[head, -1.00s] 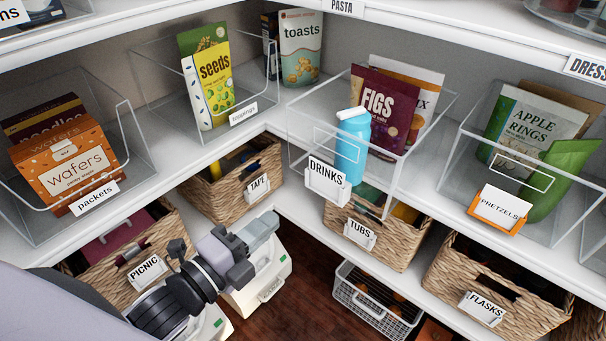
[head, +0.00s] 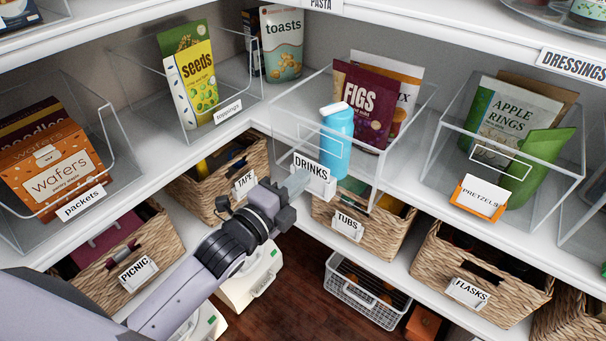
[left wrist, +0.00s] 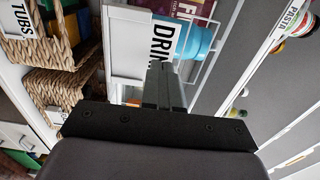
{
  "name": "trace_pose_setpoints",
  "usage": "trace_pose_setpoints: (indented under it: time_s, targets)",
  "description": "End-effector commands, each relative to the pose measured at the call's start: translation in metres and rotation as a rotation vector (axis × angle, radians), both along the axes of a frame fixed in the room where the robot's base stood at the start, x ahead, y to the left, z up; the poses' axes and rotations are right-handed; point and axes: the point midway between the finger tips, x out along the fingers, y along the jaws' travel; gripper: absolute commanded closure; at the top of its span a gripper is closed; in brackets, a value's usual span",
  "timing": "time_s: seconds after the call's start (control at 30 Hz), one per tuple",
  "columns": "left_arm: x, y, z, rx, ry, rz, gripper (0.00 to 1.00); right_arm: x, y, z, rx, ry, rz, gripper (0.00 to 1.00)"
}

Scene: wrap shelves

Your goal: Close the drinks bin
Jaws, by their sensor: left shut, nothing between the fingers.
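The drinks bin (head: 283,131) is a clear bin on the middle shelf in the head view, with a white DRINKS label (head: 311,170) on its front. It sticks out past the shelf edge. A blue bottle (head: 338,143) and a FIGS pouch (head: 360,103) stand in it. My left gripper (head: 299,181) is shut and empty, its fingertips at the lower left of the label. In the left wrist view the fingers (left wrist: 163,84) overlap the label (left wrist: 128,47); I cannot tell whether they touch it. My right gripper is not in view.
A wicker TUBS basket (head: 375,232) sits below the drinks bin, and a TAPE basket (head: 215,195) lies left of it. A clear bin with PRETZELS label (head: 480,197) stands to the right. The floor (head: 300,275) in front is open.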

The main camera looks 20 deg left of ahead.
Motion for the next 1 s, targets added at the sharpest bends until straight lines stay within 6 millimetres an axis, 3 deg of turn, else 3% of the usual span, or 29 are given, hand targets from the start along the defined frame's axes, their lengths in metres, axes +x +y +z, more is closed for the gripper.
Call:
trace_pose_setpoints:
  time_s: [0.2, 0.73, 1.0]
  targets:
    - [0.014, -0.005, 0.0, -0.001, 0.0, -0.001, 1.0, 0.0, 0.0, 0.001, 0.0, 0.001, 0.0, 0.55]
    - [0.018, -0.007, 0.0, -0.001, -0.001, -0.001, 1.0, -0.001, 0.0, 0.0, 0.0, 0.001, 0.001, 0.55]
    - [0.044, -0.016, 0.0, -0.001, -0.002, 0.0, 1.0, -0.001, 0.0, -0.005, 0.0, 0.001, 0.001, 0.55]
